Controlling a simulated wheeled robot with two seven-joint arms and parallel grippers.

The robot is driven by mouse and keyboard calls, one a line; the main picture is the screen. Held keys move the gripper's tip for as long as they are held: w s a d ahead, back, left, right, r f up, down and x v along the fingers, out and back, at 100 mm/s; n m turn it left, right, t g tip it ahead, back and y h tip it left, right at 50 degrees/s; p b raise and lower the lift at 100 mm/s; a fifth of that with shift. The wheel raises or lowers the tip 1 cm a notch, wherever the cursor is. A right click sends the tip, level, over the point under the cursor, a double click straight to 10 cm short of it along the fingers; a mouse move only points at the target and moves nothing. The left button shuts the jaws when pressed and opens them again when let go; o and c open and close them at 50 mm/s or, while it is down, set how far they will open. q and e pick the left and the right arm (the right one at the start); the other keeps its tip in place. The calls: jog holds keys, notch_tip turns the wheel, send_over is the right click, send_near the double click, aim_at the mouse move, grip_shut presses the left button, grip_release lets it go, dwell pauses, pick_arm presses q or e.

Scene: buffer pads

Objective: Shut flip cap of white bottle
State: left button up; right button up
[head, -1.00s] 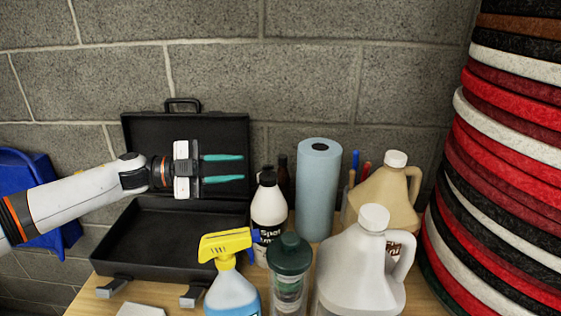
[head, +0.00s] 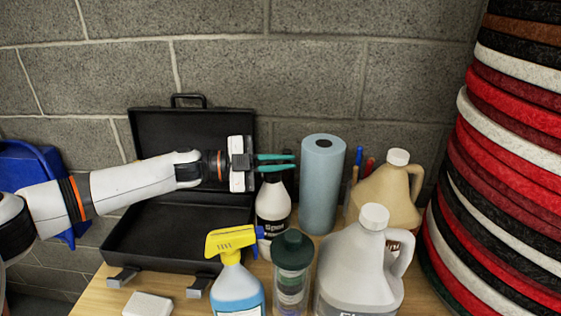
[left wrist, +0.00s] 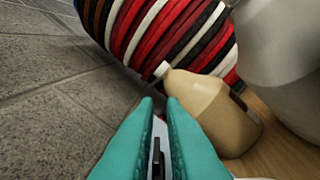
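The white bottle (head: 273,205) has a black cap and a black label with white lettering. It stands upright behind the spray bottle in the head view. My left gripper (head: 292,162) reaches in from the left with its teal fingers over the bottle's top, hiding much of the cap. The fingers are slightly apart. In the left wrist view, a gap also shows between the fingers (left wrist: 159,100), with a narrow dark piece low in it; I cannot tell if this is the flip cap. Contact is unclear. My right gripper is out of view.
An open black case (head: 150,240) stands behind my left arm. A blue roll (head: 322,190), beige jug (head: 385,195), large white jug (head: 355,270), green-capped bottle (head: 291,255) and yellow-headed spray bottle (head: 236,285) crowd the bottle. Stacked pads (head: 510,180) rise at right.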

pick_arm(q)
grip_shut()
jog(key=shift+s+f+m+b, duration=0.1)
jog(key=shift+f+m+b, duration=0.1)
jog(key=shift+m+b, duration=0.1)
jog(key=shift+m, duration=0.4)
jog(key=shift+o, duration=2.3)
grip_release()
jog(key=shift+a, duration=0.1)
